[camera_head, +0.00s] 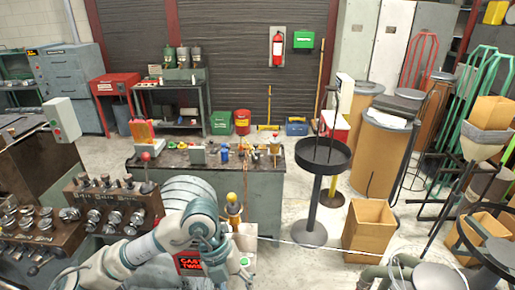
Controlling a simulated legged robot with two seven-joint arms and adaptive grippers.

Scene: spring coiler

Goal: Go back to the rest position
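My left arm, pale grey with teal joints, comes in from the lower left. It bends near a machine with a red-lettered black sign (190,263) and runs down toward the bottom edge. No fingers of my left gripper can be made out. My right gripper is not in view. The machine has a large ribbed grey drum (190,190), partly hidden by my arm. A yellow-topped handle (232,200) stands just right of my arm.
A dark workbench (255,165) with small tools stands behind my arm. To its left is a control panel with several knobs (110,215). To the right are a round black stand (322,155) and an open cardboard box (369,230). Floor shows between the bench and the stand.

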